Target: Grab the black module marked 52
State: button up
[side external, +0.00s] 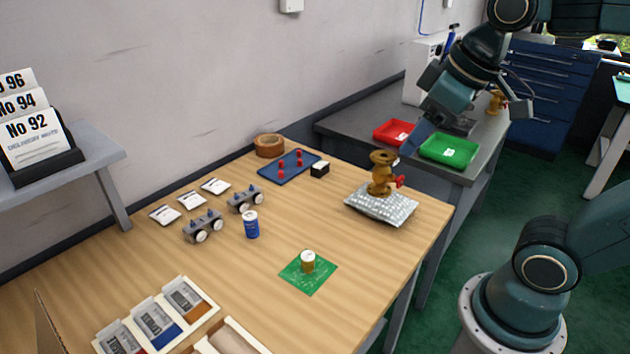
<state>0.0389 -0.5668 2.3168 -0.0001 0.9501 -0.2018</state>
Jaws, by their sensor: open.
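A small black block with a white top (320,169) sits on the wooden table, at the right end of a blue tray. It is the only small black block I make out; its marking is too small to read. My gripper (408,146) hangs from the arm at the upper right, near the brass valve and the red and green trays. It is open, with nothing visible in it, and apart from the black block. Its fingertips are small and hard to make out.
A brass valve with a red handle (381,174) stands on a silvery padded sheet (381,207), right of the block. The blue tray (272,175) holds red pegs. A tape roll (270,146) lies behind. A blue can (251,225) and grey wheeled parts (203,227) stand nearer.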

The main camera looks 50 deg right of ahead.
jog(key=w+d+r+n+g, duration=0.1)
jog(key=w+d+r+n, duration=0.1)
jog(key=w, duration=0.5)
jog(key=w+d+r+n, duration=0.1)
jog(key=w+d+n, duration=0.15)
jog(key=w, duration=0.35)
jog(key=n+g, duration=0.4)
jog(key=n, duration=0.8)
send_over(320, 165)
notch_tip(320, 165, down, 22)
jog(key=shift+r, duration=0.15)
jog(key=shift+f, duration=4.25)
jog(key=shift+f, duration=0.1)
